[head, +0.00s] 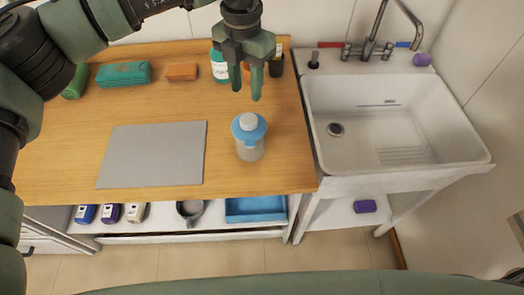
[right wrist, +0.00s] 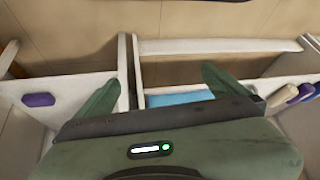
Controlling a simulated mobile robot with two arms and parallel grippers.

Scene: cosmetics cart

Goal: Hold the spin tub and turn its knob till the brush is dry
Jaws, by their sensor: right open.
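The spin tub (head: 246,152) stands upright on the wooden counter, right of the grey mat. It has a clear body, a blue lid and a white knob (head: 248,120) on top. My left gripper (head: 246,88) points down above and just behind the tub. Its fingers are apart with nothing between them, and it does not touch the tub. My right gripper (right wrist: 162,95) shows in the right wrist view with its fingers wide apart and empty, over the lower shelf area. I cannot make out a brush.
The grey mat (head: 152,155) lies flat on the counter (head: 60,170). A teal bottle (head: 219,66), an orange block (head: 182,72) and a green folded cloth (head: 124,74) stand along the back. A white sink (head: 410,120) is at right. A blue tray (head: 255,208) is on the shelf below.

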